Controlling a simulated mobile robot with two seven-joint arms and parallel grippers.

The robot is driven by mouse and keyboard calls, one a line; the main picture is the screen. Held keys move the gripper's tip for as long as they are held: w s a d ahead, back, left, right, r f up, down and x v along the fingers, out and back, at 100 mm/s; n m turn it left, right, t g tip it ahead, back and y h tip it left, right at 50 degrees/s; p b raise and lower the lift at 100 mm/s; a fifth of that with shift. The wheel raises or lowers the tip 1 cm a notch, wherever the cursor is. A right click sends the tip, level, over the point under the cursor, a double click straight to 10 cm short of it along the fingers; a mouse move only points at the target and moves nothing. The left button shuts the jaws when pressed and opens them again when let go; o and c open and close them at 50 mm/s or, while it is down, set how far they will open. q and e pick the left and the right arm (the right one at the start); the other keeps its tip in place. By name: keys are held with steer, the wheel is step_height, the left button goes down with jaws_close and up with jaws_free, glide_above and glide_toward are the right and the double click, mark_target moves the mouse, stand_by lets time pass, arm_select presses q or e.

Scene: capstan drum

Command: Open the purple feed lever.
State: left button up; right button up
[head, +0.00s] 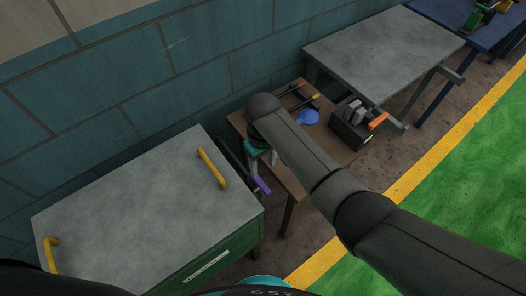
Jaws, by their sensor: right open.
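The purple feed lever (262,185) shows as a short purple grip at the front left edge of a small brown table. What it is mounted on is mostly hidden behind my right arm and gripper. My right gripper (261,160) hangs pointing down, just above and behind the purple grip in the picture. Its pale fingers are apart, and I see nothing held between them. I cannot tell whether a finger touches the lever. My left gripper is not in view.
A green cabinet (120,215) with a grey top and yellow handles (212,168) stands left. The brown table (335,158) carries a black device with an orange handle (378,121), a blue disc (308,117) and tools. A grey table (385,50) stands behind; green floor lies right.

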steer(key=shift+r, duration=1.6)
steer(key=s+d+r+m+t, duration=0.2)
steer(key=s+d+r+m, duration=0.1)
steer(key=s+d, duration=0.65)
steer(key=s+d+r+m+t, duration=0.2)
steer(key=s+d+m, duration=0.1)
steer(key=s+d, duration=0.65)
step_height(320, 180, down, 29)
steer(key=s+g+b, duration=0.2)
steer(key=b, duration=0.4)
steer(key=s+d+f+b, duration=0.1)
steer(key=s+f+b, duration=0.1)
steer(key=s+f, duration=0.5)
steer(key=s+d+f+g+b, duration=0.1)
steer(key=s+d+f+b, duration=0.1)
steer(key=s+f, duration=0.6)
step_height(320, 180, down, 4)
steer(key=shift+d+r+b, duration=0.15)
steer(key=shift+r+b, duration=0.05)
steer(key=shift+b, duration=0.45)
